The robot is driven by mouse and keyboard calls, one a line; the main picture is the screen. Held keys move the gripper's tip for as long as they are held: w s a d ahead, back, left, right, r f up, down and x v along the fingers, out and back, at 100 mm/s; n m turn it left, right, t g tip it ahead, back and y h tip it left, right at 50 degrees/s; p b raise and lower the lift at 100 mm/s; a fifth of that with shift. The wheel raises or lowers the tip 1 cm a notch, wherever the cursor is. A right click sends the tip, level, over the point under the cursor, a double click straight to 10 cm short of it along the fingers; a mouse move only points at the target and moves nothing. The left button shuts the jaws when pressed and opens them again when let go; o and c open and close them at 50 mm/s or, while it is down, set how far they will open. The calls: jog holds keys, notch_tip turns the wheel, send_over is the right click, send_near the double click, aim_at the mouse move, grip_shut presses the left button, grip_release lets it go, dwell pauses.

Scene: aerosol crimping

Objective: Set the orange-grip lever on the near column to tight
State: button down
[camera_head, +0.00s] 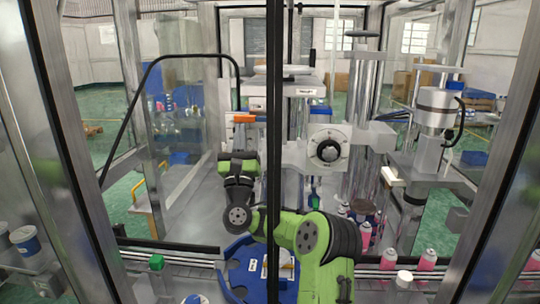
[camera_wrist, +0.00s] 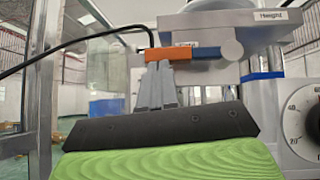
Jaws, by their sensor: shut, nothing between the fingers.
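The orange-grip lever (camera_wrist: 168,53) lies level in the wrist view, with a blue section and a grey round hub to its right, under a plate labelled "Height". In the head view the orange grip (camera_head: 243,118) shows left of the column, just left of a dark frame post. My gripper (camera_wrist: 158,64) is shut and empty. Its grey fingertips are at the lower edge of the orange grip, overlapping it in the wrist view; I cannot tell whether they touch. In the head view my gripper is below the grip, its fingers hard to make out.
A dial (camera_head: 328,150) is on the machine to the right; it also shows in the wrist view (camera_wrist: 302,115). A black hose (camera_wrist: 75,45) arcs in from the left. The dark frame post (camera_head: 274,130) stands in front. Pink cans (camera_head: 428,260) stand at lower right.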

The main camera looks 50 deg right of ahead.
dwell(0.3)
jog(key=w+d+f+b+v, duration=0.1)
jog(key=w+f+b+v, duration=0.1)
jog(key=b+v, duration=1.1)
jog(key=shift+b, duration=0.55)
